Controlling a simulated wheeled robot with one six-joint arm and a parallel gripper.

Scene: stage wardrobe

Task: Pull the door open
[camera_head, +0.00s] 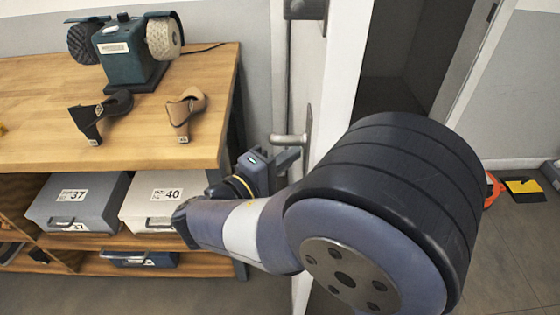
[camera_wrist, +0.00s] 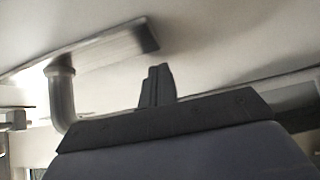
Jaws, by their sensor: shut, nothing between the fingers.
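The white door (camera_head: 345,75) stands ajar, seen nearly edge-on in the head view, with a dark opening to its right. Its metal lever handle (camera_head: 288,139) sticks out to the left from a plate on the door face. My gripper (camera_head: 286,160) is just below the handle, partly hidden by my own arm. In the wrist view the closed fingers (camera_wrist: 157,85) point at the pale door face, to the right of the handle (camera_wrist: 62,98) and its plate (camera_wrist: 115,45). The fingers hold nothing. Whether they touch the door, I cannot tell.
A yellow-and-black item (camera_head: 524,189) lies on the floor at right.

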